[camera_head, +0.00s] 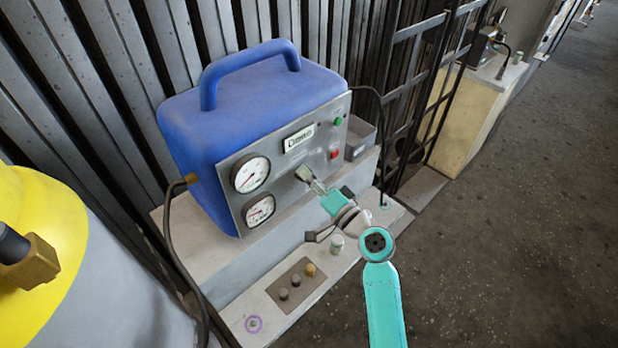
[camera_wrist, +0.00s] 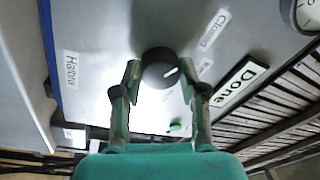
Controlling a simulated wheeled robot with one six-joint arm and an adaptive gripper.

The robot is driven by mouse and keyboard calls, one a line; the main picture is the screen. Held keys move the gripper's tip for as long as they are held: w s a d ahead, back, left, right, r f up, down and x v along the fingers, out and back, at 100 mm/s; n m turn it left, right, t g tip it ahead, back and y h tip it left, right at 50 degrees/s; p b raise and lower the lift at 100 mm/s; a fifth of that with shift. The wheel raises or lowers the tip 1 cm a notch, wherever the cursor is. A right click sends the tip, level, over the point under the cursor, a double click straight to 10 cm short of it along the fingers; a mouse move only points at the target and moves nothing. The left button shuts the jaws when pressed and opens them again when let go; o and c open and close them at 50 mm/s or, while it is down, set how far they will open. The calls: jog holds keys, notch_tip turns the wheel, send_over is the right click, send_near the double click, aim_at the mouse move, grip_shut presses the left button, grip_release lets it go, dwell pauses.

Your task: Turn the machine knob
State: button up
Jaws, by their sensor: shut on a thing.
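The blue machine (camera_head: 250,110) has a grey front panel with two round gauges, a label plate, a green button and a red button. My gripper (camera_head: 312,183) reaches that panel from the lower right and hides most of the knob in the head view. In the wrist view the round black knob (camera_wrist: 158,58) sits between the fingertips of my gripper (camera_wrist: 160,72). A finger lies at each side of it, shut on it. A short white mark on the knob points to the right in the wrist view. Small labels surround it on the panel.
The machine stands on a pale stepped ledge (camera_head: 226,290). A plate with small knobs (camera_head: 290,286) lies below my arm. A dark hose runs down on the left near a yellow and grey body (camera_head: 60,235). A black metal rack (camera_head: 425,85) stands right; open floor lies beyond.

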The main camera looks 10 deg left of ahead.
jog(key=shift+f, duration=0.1)
dwell(0.4)
jog(key=o, duration=1.1)
jog(key=shift+o, duration=0.2)
jog(key=v, duration=1.2)
